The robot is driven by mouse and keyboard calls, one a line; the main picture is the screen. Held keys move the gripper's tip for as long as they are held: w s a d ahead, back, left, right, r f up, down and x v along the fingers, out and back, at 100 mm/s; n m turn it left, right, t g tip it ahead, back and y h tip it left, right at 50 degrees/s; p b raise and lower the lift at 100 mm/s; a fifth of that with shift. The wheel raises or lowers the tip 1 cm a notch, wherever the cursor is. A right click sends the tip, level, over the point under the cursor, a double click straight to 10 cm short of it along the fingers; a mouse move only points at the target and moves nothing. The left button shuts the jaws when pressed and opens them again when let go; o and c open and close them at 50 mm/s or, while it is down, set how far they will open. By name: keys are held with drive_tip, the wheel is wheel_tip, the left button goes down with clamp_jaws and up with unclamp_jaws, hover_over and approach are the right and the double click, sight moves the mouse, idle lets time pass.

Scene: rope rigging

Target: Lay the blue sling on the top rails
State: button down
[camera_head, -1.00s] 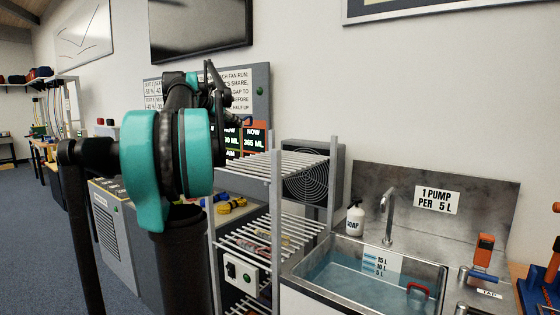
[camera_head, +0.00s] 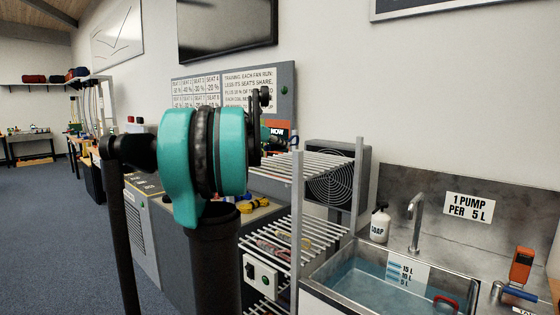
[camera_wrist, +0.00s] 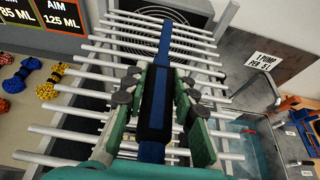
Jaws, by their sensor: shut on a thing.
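In the wrist view the blue sling (camera_wrist: 164,45) is a long blue strap with a dark section, held between my gripper's fingers (camera_wrist: 158,90). My gripper is shut on it. The sling runs lengthwise across the top rails (camera_wrist: 95,65) as seen from above; I cannot tell whether it touches them. In the head view the top rails (camera_head: 322,165) are pale bars at the top of a metal rack. My arm hides most of the gripper there, and a small blue bit shows by the rack's front post.
A fan (camera_head: 335,185) stands behind the rack. A sink (camera_head: 390,285) with water, a soap bottle (camera_head: 379,226) and a tap (camera_head: 416,220) are to the right. Lower rack shelves hold coiled ropes. Coloured rope bundles (camera_wrist: 48,82) lie left of the rack in the wrist view.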

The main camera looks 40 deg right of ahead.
sight(279, 166)
drive_tip(key=shift+f, duration=3.1)
drive_tip(key=shift+f, duration=0.1)
drive_tip(key=c, duration=1.2)
unclamp_jaws()
drive_tip(key=shift+a+r, duration=0.15)
drive_tip(key=shift+r, duration=0.05)
drive_tip(key=v, duration=1.1)
drive_tip(key=shift+a+r, duration=0.1)
drive_tip(key=shift+a, duration=0.3)
